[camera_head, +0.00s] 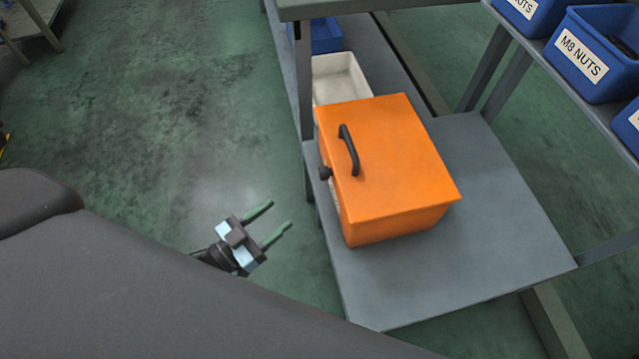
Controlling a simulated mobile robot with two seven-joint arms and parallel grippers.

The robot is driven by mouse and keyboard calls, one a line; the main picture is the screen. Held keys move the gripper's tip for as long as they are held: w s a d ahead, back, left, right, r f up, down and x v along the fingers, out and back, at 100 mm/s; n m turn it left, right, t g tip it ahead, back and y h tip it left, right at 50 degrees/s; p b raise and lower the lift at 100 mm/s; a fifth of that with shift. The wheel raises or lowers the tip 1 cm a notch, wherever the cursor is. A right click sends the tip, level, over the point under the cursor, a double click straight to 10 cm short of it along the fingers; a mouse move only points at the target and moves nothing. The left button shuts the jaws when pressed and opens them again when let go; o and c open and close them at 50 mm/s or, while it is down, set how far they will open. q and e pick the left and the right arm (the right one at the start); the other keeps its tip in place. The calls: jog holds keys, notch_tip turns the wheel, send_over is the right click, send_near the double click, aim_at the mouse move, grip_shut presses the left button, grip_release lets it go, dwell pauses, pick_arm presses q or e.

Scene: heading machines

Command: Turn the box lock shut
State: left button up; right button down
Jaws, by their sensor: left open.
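An orange box (400,165) with its lid down stands on a low grey shelf (480,240). A black curved handle (349,150) is on its top near the left edge. A dark round knob (325,173), which looks like the lock, sticks out from the box's left side. The front of that side is mostly hidden from this angle. My left gripper (273,222) is open and empty, over the floor to the lower left of the box. Its two green fingers point toward the box and are apart from it. My right gripper is not in view.
A white bin (338,80) and a blue bin (327,36) stand behind the box. A grey upright post (303,80) rises close to the box's far left corner. Blue bins marked M8 NUTS (590,58) sit on a rack at the right. The floor left of the shelf is clear.

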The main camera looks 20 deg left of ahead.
aim_at(326, 173)
pick_arm(q)
jog(key=w+f+m+g+h+b, duration=0.1)
jog(key=w+m+g+h+b, duration=0.3)
jog(key=w+m+h+b, duration=0.4)
jog(key=shift+w+a+f+g+h+b, duration=0.3)
jog(key=shift+w+a+h+b, duration=0.15)
jog(key=shift+h+b, duration=0.45)
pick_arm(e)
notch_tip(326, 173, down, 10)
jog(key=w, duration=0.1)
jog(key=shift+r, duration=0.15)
pick_arm(q)
jog(key=shift+d, duration=0.1)
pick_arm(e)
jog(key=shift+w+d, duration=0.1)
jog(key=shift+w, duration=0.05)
pick_arm(q)
jog(key=x, duration=0.7)
jog(key=shift+w+d, duration=0.25)
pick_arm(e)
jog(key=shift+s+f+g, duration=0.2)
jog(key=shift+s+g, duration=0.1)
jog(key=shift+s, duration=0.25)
pick_arm(q)
jog(key=shift+r, duration=0.15)
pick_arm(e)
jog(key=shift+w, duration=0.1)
